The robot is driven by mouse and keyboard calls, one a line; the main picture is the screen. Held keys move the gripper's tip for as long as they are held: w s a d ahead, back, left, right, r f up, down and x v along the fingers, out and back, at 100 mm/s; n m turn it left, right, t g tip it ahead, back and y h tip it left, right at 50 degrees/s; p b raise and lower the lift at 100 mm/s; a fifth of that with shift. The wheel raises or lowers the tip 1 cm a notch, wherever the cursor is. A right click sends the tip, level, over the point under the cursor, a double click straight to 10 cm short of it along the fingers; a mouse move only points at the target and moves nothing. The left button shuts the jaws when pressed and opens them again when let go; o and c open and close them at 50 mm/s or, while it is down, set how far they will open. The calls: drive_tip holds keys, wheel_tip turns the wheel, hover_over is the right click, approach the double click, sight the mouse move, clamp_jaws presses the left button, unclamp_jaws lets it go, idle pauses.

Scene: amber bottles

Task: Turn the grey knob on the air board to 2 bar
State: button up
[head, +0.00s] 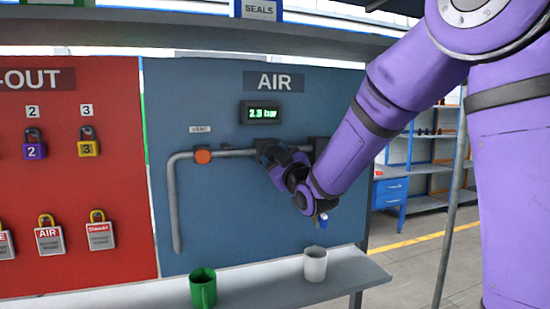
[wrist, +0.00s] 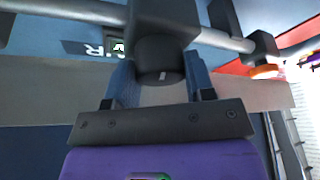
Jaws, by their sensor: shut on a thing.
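The blue-grey air board (head: 230,220) fills the middle of the head view, with a pipe across it. Its green display (head: 263,113) reads 2-point-something bar; the last digit is hard to make out. My gripper (head: 270,155) is at the pipe, to the right of the display's lower side, and hides the knob in the head view. In the wrist view, the dark grey knob (wrist: 160,62) with a pale mark sits between my gripper's two fingers (wrist: 160,85). The fingers are shut on it.
An orange vent button (head: 203,156) is on the pipe (head: 228,153) to the left of my gripper. A green mug (head: 203,288) and a white mug (head: 315,264) stand on the ledge below. A red lock-out board (head: 110,180) with padlocks and tags is on the left.

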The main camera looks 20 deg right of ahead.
drive_tip(key=shift+d+r+n+g+y, duration=0.1)
drive_tip(key=shift+n+g+y, duration=0.45)
drive_tip(key=shift+n, duration=1.15)
drive_tip(key=shift+r+n+g+y, duration=0.1)
drive_tip(key=shift+n+g+y, duration=0.4)
drive_tip(key=shift+n, duration=1.2)
drive_tip(key=shift+d+n+g+y, duration=0.1)
drive_tip(key=shift+n+g+y, duration=0.15)
drive_tip(key=shift+n+g, duration=1)
drive_tip(key=shift+n+t, duration=0.5)
drive_tip(key=shift+n, duration=0.15)
drive_tip(key=o, duration=0.9)
drive_tip(key=shift+s, duration=0.1)
drive_tip(key=v, duration=1)
drive_tip(key=shift+s+d, duration=0.1)
drive_tip(key=shift+s, duration=0.25)
drive_tip(key=shift+d, duration=0.1)
